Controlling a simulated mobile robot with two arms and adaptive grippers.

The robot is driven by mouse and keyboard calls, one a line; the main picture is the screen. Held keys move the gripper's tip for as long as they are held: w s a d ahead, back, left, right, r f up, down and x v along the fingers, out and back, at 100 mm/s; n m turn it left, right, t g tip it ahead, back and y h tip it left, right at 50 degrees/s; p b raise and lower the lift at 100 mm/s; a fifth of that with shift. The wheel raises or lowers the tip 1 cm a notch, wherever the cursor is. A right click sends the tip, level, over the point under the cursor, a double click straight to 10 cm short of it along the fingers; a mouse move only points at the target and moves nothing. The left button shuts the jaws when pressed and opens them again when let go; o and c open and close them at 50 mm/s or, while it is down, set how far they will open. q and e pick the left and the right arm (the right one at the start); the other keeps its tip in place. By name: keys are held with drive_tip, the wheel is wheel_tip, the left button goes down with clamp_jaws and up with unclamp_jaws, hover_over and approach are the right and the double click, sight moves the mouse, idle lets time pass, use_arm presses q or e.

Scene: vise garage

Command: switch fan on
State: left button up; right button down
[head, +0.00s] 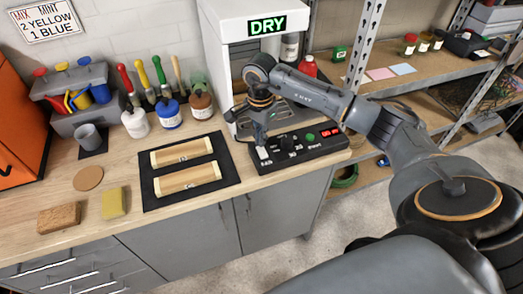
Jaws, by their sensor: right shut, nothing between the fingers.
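A black control panel (322,149) lies on the bench in front of the white booth (221,25) with a lit green DRY sign (267,25). The panel has a whitish switch (264,154) at its left end, dark knobs in the middle, a green button (310,136) and a red display (332,131). Its small labels are too small to read, so I cannot tell which control is the fan's. My right gripper (261,140) is shut and empty, pointing down at the panel's left end, just above or touching the whitish switch. My left gripper is out of view.
A black mat (149,197) with two wooden pieces lies left of the panel. A metal shelf post (365,45) rises at the right behind my arm.

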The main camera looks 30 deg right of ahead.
drive_tip(key=shift+f+b, duration=0.9)
drive_tip(key=shift+f, duration=0.15)
idle(0.7)
drive_tip(key=shift+r+p, duration=1.85)
drive_tip(key=shift+r, duration=1.7)
drive_tip(key=shift+a+f, duration=0.1)
